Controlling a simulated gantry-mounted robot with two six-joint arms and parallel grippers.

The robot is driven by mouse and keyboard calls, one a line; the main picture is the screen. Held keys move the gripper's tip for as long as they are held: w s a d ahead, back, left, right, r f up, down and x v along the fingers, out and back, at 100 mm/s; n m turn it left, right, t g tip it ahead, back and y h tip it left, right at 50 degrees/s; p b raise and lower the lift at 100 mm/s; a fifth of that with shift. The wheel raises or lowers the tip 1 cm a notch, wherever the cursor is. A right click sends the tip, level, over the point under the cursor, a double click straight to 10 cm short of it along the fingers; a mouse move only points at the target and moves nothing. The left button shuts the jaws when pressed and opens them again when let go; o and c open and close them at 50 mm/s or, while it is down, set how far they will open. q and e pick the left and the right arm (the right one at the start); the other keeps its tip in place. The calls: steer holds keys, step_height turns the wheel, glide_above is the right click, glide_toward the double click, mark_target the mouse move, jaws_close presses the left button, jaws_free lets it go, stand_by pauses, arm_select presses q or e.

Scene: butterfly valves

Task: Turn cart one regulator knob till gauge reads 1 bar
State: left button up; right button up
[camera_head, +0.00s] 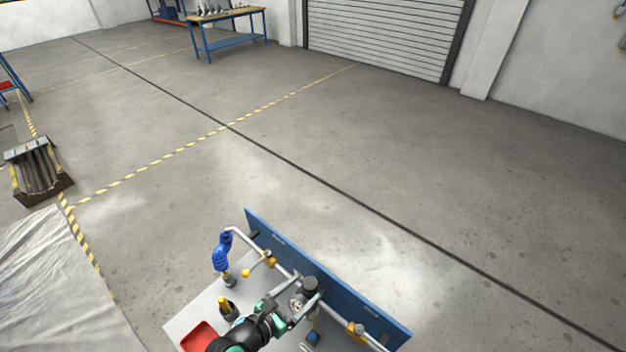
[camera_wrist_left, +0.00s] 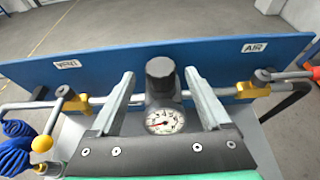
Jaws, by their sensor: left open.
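The regulator knob (camera_wrist_left: 160,68) is a dark cap on top of the regulator, in front of the blue panel (camera_wrist_left: 100,68). Below it is the round white gauge (camera_wrist_left: 165,121) with a needle; its reading is too small to tell. My left gripper (camera_wrist_left: 158,80) is open, with one finger on each side of the knob and regulator, apart from them as far as I can tell. In the head view the knob (camera_head: 310,284) shows just beyond my left gripper (camera_head: 296,298). My right gripper is not in view.
A blue coiled hose (camera_head: 221,252) hangs at the cart's left. A red tray (camera_head: 198,337) lies on the cart top (camera_head: 190,312). The floor beyond the cart is clear.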

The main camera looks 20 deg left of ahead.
arm_select(q)
steer(key=p+v, duration=0.1)
steer(key=v, duration=0.7)
steer(key=w+d+r+t+h+p, duration=0.1)
steer(key=w+d+r+t+h, duration=0.1)
steer(key=r, duration=1)
steer(key=w+d+r+m+t+h+p, duration=0.1)
steer(key=d+r+t+h+p, duration=0.1)
steer(key=r, duration=0.9)
steer(key=w+d+r+t+h+p, duration=0.2)
steer(key=r, duration=1)
steer(key=shift+w+r+m+t+h, duration=0.3)
steer(key=shift+r, duration=0.1)
steer(key=shift+d, duration=0.15)
